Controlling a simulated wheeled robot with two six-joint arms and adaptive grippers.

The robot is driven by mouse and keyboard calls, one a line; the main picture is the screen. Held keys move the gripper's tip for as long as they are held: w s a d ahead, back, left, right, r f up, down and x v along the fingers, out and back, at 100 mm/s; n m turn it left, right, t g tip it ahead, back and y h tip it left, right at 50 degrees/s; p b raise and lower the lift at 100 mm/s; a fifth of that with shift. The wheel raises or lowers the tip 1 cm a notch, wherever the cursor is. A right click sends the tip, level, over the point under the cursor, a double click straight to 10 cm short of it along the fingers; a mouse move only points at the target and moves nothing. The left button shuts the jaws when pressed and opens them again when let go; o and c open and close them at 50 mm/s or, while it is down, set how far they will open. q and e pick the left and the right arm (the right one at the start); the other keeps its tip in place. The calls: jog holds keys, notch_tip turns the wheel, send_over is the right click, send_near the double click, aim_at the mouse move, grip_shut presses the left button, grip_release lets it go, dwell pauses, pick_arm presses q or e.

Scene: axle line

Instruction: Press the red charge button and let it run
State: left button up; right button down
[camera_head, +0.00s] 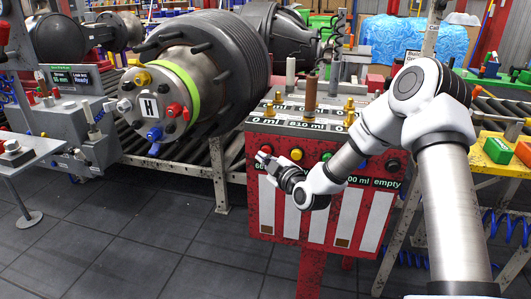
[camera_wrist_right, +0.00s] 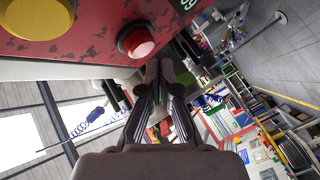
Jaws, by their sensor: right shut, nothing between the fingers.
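The red charge button (camera_head: 267,149) is at the left end of a row on the front of the red cabinet (camera_head: 262,218). In the right wrist view the red button (camera_wrist_right: 138,42) is a round cap in a dark collar, just beyond the fingertips and a little left of them. My right gripper (camera_head: 262,158) is shut and empty, its tips close to the button in the head view. In the wrist view its fingers (camera_wrist_right: 159,68) lie together; I cannot tell whether they touch the button. My left gripper is not in view.
A yellow button (camera_head: 296,154) sits right of the red one; it also shows in the wrist view (camera_wrist_right: 35,18). A black knob (camera_head: 393,165) is farther right. Brass fittings (camera_head: 349,108) stand on the cabinet top. A large axle (camera_head: 195,85) lies on rollers behind left. Open floor lies in front.

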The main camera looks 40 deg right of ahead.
jog(key=shift+w+d, duration=0.25)
jog(key=shift+d, duration=0.05)
jog(key=shift+w+d, duration=0.25)
jog(key=shift+d, duration=0.1)
dwell(0.6)
jog(key=shift+w+d+r, duration=0.15)
jog(key=shift+d+r, duration=0.05)
dwell(0.7)
jog(key=shift+s+a+f+p, duration=0.3)
jog(key=shift+s+a, duration=0.25)
jog(key=shift+a, duration=0.15)
jog(key=shift+a, duration=0.1)
jog(key=s+a, duration=0.1)
jog(key=a, duration=0.1)
jog(key=s+a, duration=0.1)
jog(key=s, duration=0.1)
jog(key=shift+s+a, duration=0.15)
jog(key=shift+a, duration=0.2)
